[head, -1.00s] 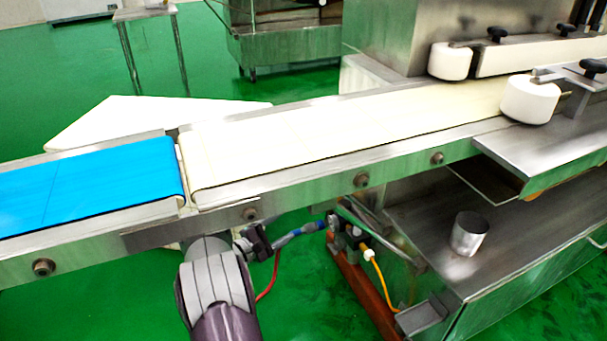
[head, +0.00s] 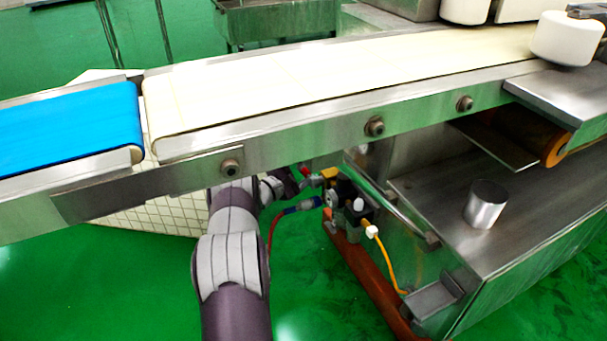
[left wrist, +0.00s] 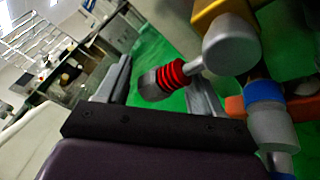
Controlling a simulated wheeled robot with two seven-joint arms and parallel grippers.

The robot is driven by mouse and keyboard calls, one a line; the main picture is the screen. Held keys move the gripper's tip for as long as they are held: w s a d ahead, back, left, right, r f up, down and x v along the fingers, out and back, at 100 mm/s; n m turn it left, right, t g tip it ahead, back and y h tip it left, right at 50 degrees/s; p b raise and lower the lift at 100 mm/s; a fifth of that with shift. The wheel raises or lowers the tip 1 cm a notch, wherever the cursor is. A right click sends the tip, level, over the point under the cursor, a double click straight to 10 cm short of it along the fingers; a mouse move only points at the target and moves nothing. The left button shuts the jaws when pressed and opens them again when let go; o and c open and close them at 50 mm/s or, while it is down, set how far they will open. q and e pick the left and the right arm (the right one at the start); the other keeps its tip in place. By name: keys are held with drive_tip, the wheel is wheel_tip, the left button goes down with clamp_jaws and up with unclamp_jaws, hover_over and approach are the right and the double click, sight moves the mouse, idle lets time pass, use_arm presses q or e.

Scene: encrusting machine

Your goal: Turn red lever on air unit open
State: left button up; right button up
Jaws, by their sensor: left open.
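The air unit (head: 345,198) sits below the conveyor, beside the steel machine body, with a white knob and hoses. Its red ridged lever (left wrist: 172,75) has a grey end and joins a grey round part in the left wrist view. In the head view the lever is a small red spot (head: 305,170) under the conveyor rail. My right gripper is out of view.
The conveyor's steel side rail (head: 300,135) runs just above my left gripper. A blue hose (head: 303,205) and a yellow cable (head: 381,260) hang by the air unit. A steel cup (head: 486,205) stands on the machine ledge. Green floor (head: 310,300) lies open below.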

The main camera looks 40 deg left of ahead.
use_arm(q)
clamp_jaws()
drive_tip(key=shift+r, duration=0.1)
idle(0.7)
